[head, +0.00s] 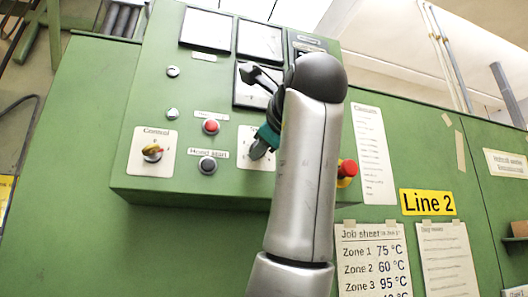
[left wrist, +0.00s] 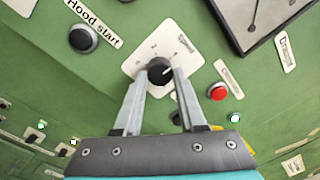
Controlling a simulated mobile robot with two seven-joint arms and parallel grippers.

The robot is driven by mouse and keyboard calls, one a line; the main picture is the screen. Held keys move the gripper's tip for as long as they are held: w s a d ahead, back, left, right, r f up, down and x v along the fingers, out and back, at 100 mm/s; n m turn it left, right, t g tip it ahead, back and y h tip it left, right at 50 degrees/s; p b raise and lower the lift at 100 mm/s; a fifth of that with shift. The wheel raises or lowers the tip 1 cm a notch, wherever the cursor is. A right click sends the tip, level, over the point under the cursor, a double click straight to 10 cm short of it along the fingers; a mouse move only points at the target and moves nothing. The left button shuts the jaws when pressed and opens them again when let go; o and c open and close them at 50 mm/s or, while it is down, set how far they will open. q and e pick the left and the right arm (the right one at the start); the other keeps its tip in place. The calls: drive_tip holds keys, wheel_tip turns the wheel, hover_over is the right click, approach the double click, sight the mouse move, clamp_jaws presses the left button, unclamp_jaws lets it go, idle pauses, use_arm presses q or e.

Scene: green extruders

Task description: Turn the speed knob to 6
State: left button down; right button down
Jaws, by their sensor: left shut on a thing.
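The speed knob (left wrist: 159,71) is a black round knob with a white pointer mark, on a white scale plate (left wrist: 168,38) on the green panel. In the left wrist view the mark points to the upper right; the scale figures are too small to read surely. My left gripper (left wrist: 160,77) has its two fingers on either side of the knob, shut on it. In the head view my left gripper (head: 262,149) is at the panel front, in front of the white plate (head: 247,133). The knob is hidden there behind my gripper. My right gripper is not in view.
A red mushroom button (head: 347,169) sits right of my arm. A job sheet (head: 373,262) hangs below the yellow Line 2 sign (head: 428,203).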

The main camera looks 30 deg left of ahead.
use_arm(q)
drive_tip(key=m+b, duration=0.3)
drive_tip(key=m, duration=0.8)
drive_tip(key=shift+s+a+f, duration=0.1)
idle(0.4)
drive_tip(key=shift+c, duration=2.4)
unclamp_jaws()
